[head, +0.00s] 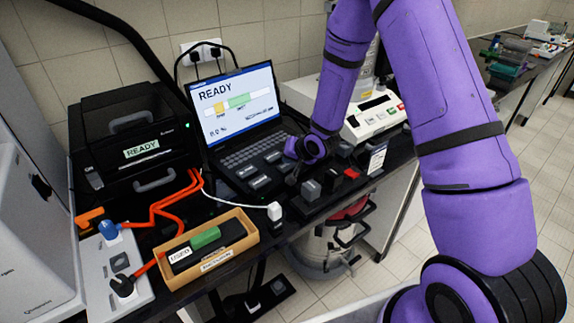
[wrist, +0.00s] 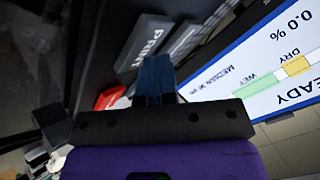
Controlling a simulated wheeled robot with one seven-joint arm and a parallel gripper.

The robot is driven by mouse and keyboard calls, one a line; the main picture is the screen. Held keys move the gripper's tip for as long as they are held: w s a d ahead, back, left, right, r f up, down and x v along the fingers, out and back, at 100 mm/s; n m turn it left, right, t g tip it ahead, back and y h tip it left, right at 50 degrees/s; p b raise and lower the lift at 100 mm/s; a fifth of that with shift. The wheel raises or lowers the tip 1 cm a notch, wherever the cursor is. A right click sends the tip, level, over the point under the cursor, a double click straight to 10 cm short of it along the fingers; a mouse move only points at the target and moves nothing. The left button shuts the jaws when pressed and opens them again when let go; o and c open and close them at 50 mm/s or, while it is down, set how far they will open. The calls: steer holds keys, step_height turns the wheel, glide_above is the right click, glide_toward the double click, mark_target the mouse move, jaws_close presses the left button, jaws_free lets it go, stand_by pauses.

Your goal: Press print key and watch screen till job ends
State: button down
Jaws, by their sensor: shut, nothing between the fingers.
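The laptop screen (head: 237,100) shows READY above a bar with a yellow and a green section. In the wrist view the screen (wrist: 278,62) is rotated and reads 0.0 %, with DRY and WET labels. The dark PRINT key (wrist: 146,40) lies just beyond my fingertips in the wrist view. My gripper (wrist: 156,75) is shut and empty, its blue fingers close to the key's near end. I cannot tell whether they touch it.
A black machine (head: 138,140) labelled READY stands left of the laptop. A wooden tray (head: 213,262) marked USED holds a green block. Grey blocks and a red key (head: 351,173) stand near the front edge. Orange tubing lies at left.

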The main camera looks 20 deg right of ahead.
steer(key=shift+f, duration=0.25)
steer(key=shift+r, duration=0.15)
stand_by(0.5)
steer(key=shift+r, duration=0.7)
steer(key=shift+r, duration=0.1)
